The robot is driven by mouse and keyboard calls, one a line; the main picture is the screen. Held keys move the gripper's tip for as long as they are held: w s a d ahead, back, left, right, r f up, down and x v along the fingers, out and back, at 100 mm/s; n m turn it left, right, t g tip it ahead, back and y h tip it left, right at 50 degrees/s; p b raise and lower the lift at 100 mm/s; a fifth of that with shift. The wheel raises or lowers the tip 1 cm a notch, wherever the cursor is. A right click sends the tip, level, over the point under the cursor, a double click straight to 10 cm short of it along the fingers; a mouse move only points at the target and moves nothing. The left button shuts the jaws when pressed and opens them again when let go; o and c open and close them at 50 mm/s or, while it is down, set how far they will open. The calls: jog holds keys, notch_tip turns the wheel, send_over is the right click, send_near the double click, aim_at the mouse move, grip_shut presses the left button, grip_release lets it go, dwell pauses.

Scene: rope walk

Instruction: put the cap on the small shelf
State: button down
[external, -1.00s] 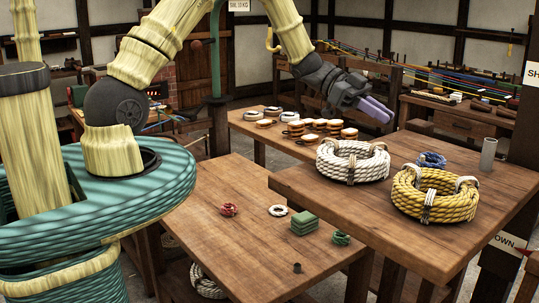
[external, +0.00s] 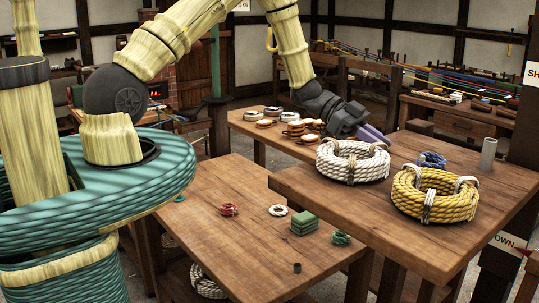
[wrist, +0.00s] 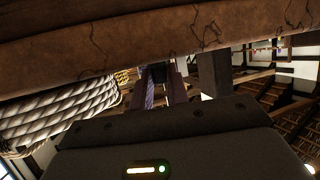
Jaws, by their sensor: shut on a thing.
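My gripper (external: 376,136) is just behind the white rope coil (external: 352,163) on the right-hand table, low over its far side. The coil hides part of the purple fingers. In the wrist view the fingers (wrist: 164,88) are shut on a small dark thing (wrist: 158,73) at their tips. It is too dark and small to tell for sure whether it is the cap. I cannot make out the small shelf for certain in either view.
A yellow rope coil (external: 432,196), blue rope (external: 432,160) and grey cylinder (external: 488,154) stand on the right-hand table (external: 330,203). A cracked brown surface (wrist: 120,45) fills the wrist view's top.

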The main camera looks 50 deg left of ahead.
jog(key=shift+s, duration=0.1)
jog(key=shift+f, duration=0.15)
jog(key=c, duration=1.4)
grip_release()
jog(key=shift+o, duration=0.2)
jog(key=b+v, duration=0.3)
jog(key=v, duration=0.9)
